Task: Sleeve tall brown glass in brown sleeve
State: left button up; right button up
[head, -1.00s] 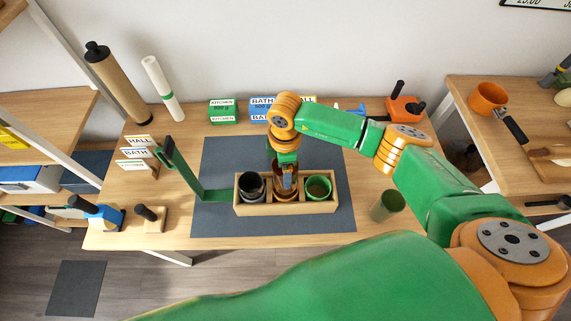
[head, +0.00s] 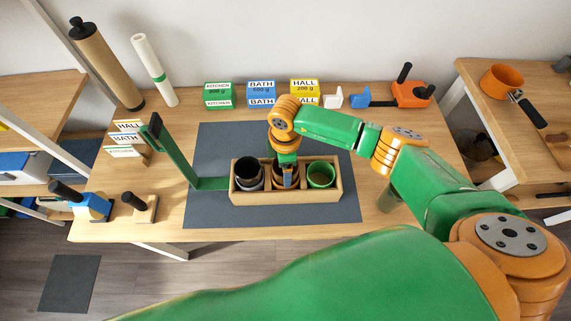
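The wooden box (head: 285,197) on the dark mat has three compartments. A dark glass stands in the left one (head: 248,168) and a green cup or sleeve (head: 321,173) in the right one. Brown rims of the brown glass and sleeve (head: 279,183) show low in the middle compartment, mostly hidden by my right gripper (head: 287,181). I cannot tell glass from sleeve there, or how deep the glass sits. My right gripper points down into that compartment; one finger shows, and its grip on the glass is not clear. My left gripper is out of view.
A green upright bracket (head: 173,157) stands left of the box. Labelled blocks (head: 261,94) line the back. Stamp-like tools (head: 92,207) sit at the front left.

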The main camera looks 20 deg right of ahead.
jog(key=shift+f, duration=0.25)
dwell(0.3)
jog(key=o, duration=1.4)
notch_tip(320, 180, up, 10)
jog(key=p, duration=0.9)
